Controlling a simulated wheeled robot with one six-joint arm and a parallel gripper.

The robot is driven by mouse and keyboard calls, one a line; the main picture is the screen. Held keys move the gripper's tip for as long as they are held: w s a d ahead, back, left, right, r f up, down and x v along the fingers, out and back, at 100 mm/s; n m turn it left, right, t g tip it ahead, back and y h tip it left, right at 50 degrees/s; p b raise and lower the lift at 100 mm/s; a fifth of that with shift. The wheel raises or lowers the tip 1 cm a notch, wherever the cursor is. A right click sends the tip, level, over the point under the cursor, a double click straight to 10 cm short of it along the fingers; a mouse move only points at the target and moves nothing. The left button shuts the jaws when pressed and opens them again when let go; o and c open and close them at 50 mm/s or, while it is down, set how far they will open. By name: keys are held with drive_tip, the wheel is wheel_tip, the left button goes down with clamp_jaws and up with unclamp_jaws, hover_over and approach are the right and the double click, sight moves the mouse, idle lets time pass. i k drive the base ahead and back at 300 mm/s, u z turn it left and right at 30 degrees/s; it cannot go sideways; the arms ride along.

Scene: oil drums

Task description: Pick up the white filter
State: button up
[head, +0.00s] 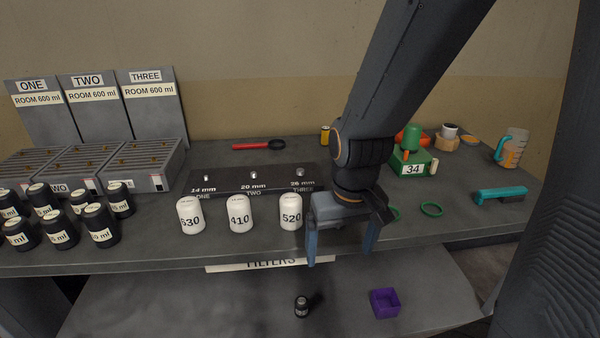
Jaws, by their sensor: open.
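Three white filters stand upright in a row near the table's front edge. They are marked 530 (191,216), 410 (239,214) and 520 (290,213). My gripper (340,254) is open and points down, with nothing seen between its fingers. It is just right of the 520 filter. Its left finger appears close to that filter's right side; I cannot tell whether they touch.
A dark plate (228,182) marked 14 mm, 20 mm and 26 mm lies behind the filters. Several black bottles (101,225) stand at left before grey racks (142,166). A green box (411,163), green ring (431,210) and teal-handled brush (500,194) are at right. A purple box (384,303) sits lower down.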

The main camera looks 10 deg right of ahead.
sight(190, 212)
drive_tip(key=z, duration=1.7)
drive_tip(key=k, duration=0.9)
drive_tip(key=u, duration=1.55)
drive_tip(key=i, duration=0.5)
